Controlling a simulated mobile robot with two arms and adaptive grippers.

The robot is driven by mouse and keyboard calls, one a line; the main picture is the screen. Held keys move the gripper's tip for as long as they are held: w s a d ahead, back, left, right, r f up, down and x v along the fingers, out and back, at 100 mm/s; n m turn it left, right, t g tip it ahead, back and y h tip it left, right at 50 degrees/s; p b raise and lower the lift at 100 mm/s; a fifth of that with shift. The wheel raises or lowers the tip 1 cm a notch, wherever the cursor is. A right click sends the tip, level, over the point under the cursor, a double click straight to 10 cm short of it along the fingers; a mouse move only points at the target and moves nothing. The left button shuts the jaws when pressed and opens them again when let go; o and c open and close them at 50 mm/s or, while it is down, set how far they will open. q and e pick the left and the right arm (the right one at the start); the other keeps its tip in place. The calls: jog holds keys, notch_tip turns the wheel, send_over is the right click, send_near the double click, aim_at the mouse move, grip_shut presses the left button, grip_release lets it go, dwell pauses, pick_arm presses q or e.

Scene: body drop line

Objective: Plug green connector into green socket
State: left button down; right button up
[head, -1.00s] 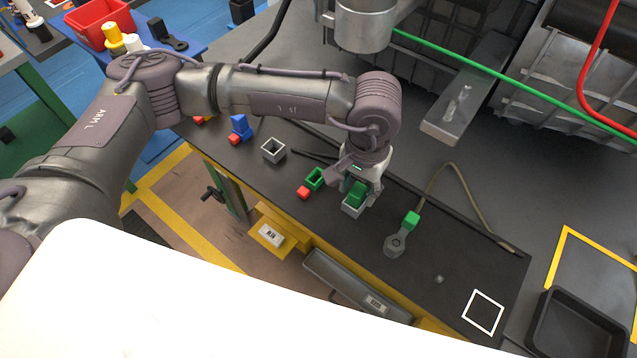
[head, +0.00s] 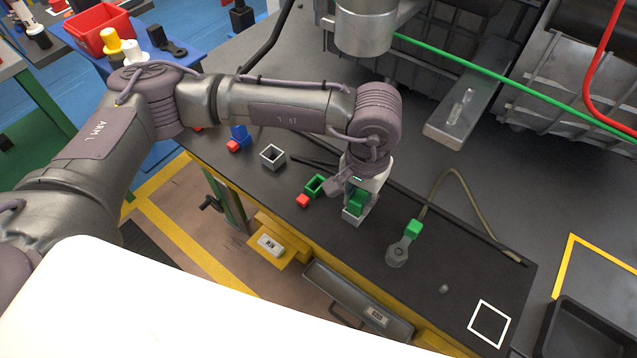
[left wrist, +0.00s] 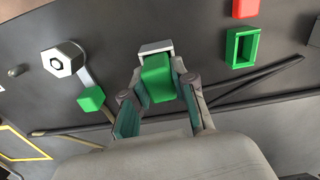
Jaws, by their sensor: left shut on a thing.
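My left gripper (head: 357,193) is shut on a green block (head: 357,201), which shows between the two fingers in the left wrist view (left wrist: 157,78). A pale grey square piece (head: 352,216) sits right at the lower end of this block; I cannot tell whether they are joined. A green square open socket (head: 315,185) stands on the bench just left of the gripper, empty inside, and in the left wrist view it is at upper right (left wrist: 242,47). My right gripper is not in view.
A grey open socket (head: 272,155) and a blue block (head: 239,134) are further left on the dark bench. A grey hexagonal piece (head: 397,252) stands beside the cabled block. A white square outline (head: 489,324) marks the bench's right end.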

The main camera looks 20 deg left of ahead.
aim_at(356, 194)
pick_arm(q)
jog(key=shift+r+p, duration=0.7)
jog(key=shift+r, duration=1.85)
jog(key=shift+w+a, duration=0.2)
jog(key=shift+a, duration=0.15)
jog(key=shift+m, duration=0.4)
jog(key=w+a+b, duration=0.1)
jog(key=a+b, duration=0.1)
jog(key=a, duration=0.1)
jog(key=w+a+f+b, duration=0.1)
jog(key=a+b, duration=0.1)
jog(key=w+a+f+b, duration=0.1)
jog(key=a+b, duration=0.1)
jog(key=a, duration=0.1)
jog(key=shift+a+b, duration=0.3)
jog(key=shift+r, duration=0.1)
